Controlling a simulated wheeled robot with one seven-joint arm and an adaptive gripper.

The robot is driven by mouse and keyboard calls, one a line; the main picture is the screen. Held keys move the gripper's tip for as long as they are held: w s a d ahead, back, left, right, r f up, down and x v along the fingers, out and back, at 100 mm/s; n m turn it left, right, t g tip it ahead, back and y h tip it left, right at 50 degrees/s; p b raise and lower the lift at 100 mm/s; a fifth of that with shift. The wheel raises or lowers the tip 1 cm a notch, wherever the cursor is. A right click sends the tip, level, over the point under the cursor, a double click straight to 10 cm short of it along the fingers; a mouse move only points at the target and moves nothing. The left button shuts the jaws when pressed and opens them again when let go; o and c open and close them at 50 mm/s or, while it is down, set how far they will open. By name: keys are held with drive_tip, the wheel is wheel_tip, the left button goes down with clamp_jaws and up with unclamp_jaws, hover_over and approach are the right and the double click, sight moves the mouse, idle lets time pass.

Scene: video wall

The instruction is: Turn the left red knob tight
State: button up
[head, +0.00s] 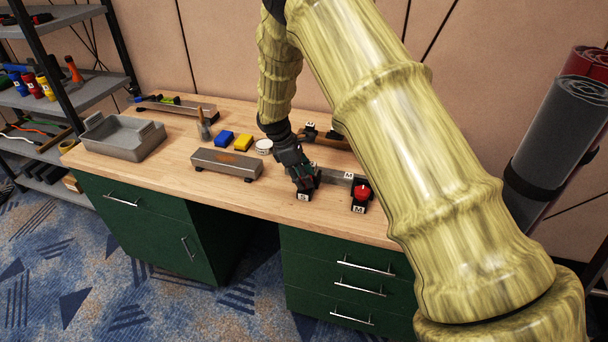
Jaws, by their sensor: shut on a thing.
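The bench fixture has two clamp-like stations at its front, with dark bases and white letter labels. My gripper (303,181) points down over the left station and is shut on the left red knob there. The fingers hide nearly all of that knob, so its turn angle cannot be told. The right red knob (362,192) stands in plain view to the right of my gripper, apart from it. A grey bar (334,177) runs between the two stations.
My arm covers the bench's right end.

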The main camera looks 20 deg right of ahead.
drive_tip(key=shift+f+m, duration=0.1)
drive_tip(key=shift+m, duration=0.2)
idle(0.4)
drive_tip(key=o, duration=1)
drive_tip(key=v, duration=1.2)
drive_tip(key=shift+w+d, duration=0.2)
drive_tip(key=shift+s, duration=0.1)
